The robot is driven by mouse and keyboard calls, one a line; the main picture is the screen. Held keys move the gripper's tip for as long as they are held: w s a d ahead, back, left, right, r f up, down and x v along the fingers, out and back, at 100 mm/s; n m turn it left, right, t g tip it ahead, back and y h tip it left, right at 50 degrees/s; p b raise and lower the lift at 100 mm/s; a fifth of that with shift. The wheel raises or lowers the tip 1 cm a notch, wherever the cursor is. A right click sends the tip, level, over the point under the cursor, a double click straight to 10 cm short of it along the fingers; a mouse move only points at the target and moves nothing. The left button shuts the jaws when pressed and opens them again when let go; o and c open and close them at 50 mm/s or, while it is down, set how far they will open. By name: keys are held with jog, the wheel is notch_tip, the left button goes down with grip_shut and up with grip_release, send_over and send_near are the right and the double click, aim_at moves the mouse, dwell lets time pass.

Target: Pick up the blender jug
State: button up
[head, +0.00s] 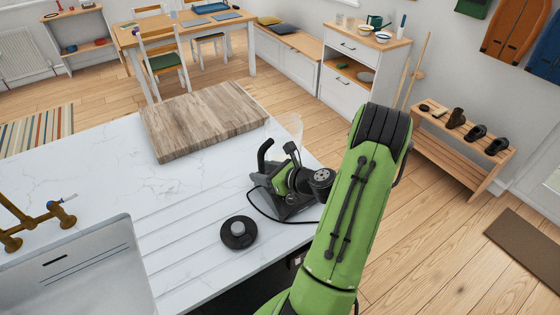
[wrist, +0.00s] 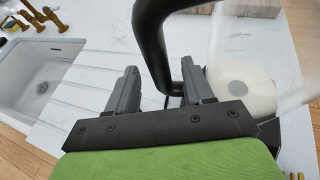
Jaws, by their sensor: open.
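The blender jug (head: 294,128) is clear, with a thick black handle (head: 264,154), and stands on a dark base (head: 298,207) near the counter's right edge. In the wrist view the clear jug (wrist: 275,45) is at the right, over a pale round disc (wrist: 240,88). The black handle (wrist: 154,38) curves down between my two fingers. My gripper (wrist: 160,72) is open, with one finger on each side of the handle and gaps visible. In the head view my wrist and arm hide part of the jug and base.
A black round lid (head: 238,234) lies on the white counter (head: 110,175) in front of the base, near a black cord. A wooden board (head: 205,118) lies behind. A sink (head: 75,275) and brass tap (head: 38,222) are at left.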

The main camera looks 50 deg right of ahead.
jog(key=x, duration=0.3)
jog(key=shift+w+d, duration=0.1)
jog(key=shift+w, duration=0.1)
jog(key=shift+s, duration=0.15)
jog(key=shift+c, duration=1.6)
grip_shut()
